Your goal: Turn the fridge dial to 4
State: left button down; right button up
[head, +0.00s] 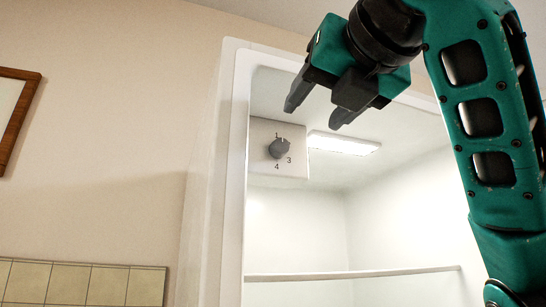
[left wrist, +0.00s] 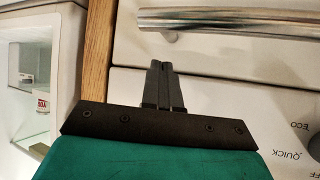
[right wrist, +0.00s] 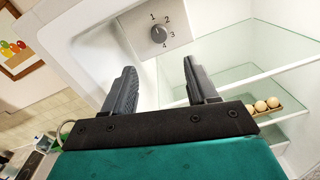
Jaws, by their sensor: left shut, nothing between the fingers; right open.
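The grey round fridge dial (head: 279,149) sits on a white plate at the upper left inside the open fridge (head: 236,170). Numbers 1, 3 and 4 show around it in the head view; a pale mark is at its upper edge, near 1. In the right wrist view the dial (right wrist: 159,34) shows with 1 to 4 around its right side. My right gripper (head: 313,116) is open and empty, above and right of the dial, apart from it. Its fingers (right wrist: 158,72) point towards the dial plate. My left gripper (left wrist: 163,68) is shut and empty, away from the dial.
A lit lamp (head: 344,144) is beside the dial plate, and a glass shelf (head: 350,274) lies below. Eggs (right wrist: 261,106) sit on a lower shelf. A steel handle (left wrist: 230,20) and an appliance panel with a knob (left wrist: 313,148) are near my left gripper.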

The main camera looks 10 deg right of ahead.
aim_at(282, 145)
pick_arm(q)
jog(key=shift+s+f, duration=0.1)
jog(key=shift+s, duration=0.1)
jog(key=shift+s+f, duration=0.1)
jog(key=shift+s, duration=0.2)
jog(key=shift+s+d+r+p, duration=0.1)
jog(key=shift+s+r+p, duration=0.05)
jog(key=shift+r+p, duration=0.45)
jog(key=shift+s+r+p, duration=0.15)
jog(key=shift+r+p, duration=0.25)
jog(key=shift+p, duration=0.25)
pick_arm(e)
jog(key=w, duration=0.3)
jog(key=w+a, duration=0.1)
jog(key=w, duration=0.7)
jog(key=shift+w+a+r, duration=0.15)
jog(key=shift+a+r, duration=0.05)
jog(key=shift+a, duration=0.15)
pick_arm(q)
jog(key=shift+w+r, duration=0.2)
jog(key=shift+w, duration=0.1)
pick_arm(e)
jog(key=shift+w, duration=0.4)
pick_arm(q)
jog(key=shift+s+f, duration=0.15)
jog(key=shift+s, duration=0.1)
pick_arm(e)
jog(key=c, duration=1.1)
